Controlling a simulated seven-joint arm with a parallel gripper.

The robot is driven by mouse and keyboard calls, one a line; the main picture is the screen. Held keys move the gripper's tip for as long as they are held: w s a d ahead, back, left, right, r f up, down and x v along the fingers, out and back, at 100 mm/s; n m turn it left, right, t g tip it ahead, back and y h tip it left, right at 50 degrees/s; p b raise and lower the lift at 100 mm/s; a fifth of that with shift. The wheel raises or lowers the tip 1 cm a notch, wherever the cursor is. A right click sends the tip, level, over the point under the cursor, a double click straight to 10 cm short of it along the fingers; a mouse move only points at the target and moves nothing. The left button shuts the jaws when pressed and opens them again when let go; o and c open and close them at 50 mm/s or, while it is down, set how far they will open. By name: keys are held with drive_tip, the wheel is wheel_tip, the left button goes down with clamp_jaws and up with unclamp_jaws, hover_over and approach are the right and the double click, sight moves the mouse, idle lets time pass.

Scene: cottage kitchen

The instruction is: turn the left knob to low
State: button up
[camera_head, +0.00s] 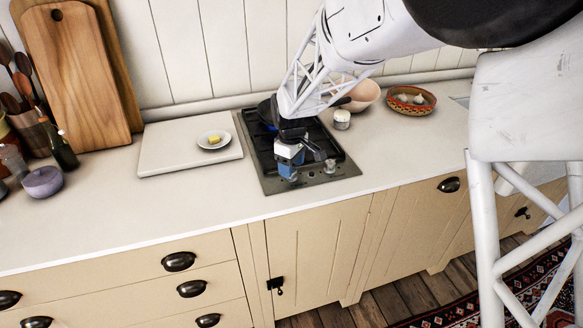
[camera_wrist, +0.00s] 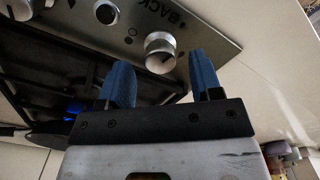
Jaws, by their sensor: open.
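The left knob (camera_wrist: 160,48), silver and round with a dark mark on its face, sits near the end of the hob's front panel (camera_wrist: 218,42) in the wrist view. My gripper (camera_wrist: 159,62) is open. Its two blue fingers lie on either side of the knob in that view, with visible gaps; depth to the knob is hard to tell. In the head view my gripper (camera_head: 290,169) points down over the hob's front left and mostly hides this knob. The right knob (camera_head: 330,166) is in plain sight. Lettering reading "BACK" is beside the left knob.
A dark pan (camera_head: 265,108) stands at the back left of the hob, with a blue glow (camera_wrist: 72,108) near it. A white board (camera_head: 165,158) with a small plate (camera_head: 213,139) lies left of the hob. A white jar (camera_head: 342,119) stands right. The counter front is clear.

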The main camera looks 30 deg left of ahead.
sight(294, 171)
drive_tip(key=shift+r, duration=3.2)
drive_tip(key=shift+d+r, duration=0.25)
drive_tip(key=shift+d, duration=0.2)
drive_tip(key=s+d+r+m, duration=0.2)
drive_tip(key=d+r+m, duration=0.15)
drive_tip(key=d, duration=0.65)
drive_tip(key=s+d+r+m+t, duration=0.15)
drive_tip(key=d+r, duration=0.25)
drive_tip(key=d, duration=0.6)
drive_tip(key=s+d+r+m, duration=0.2)
drive_tip(key=d+r+m, duration=0.1)
drive_tip(key=d, duration=0.7)
drive_tip(key=s+d+m+t, duration=0.1)
drive_tip(key=s+d+m, duration=0.8)
drive_tip(key=s+d, duration=1.2)
drive_tip(key=shift+s+f, duration=0.3)
drive_tip(key=shift+s, duration=0.15)
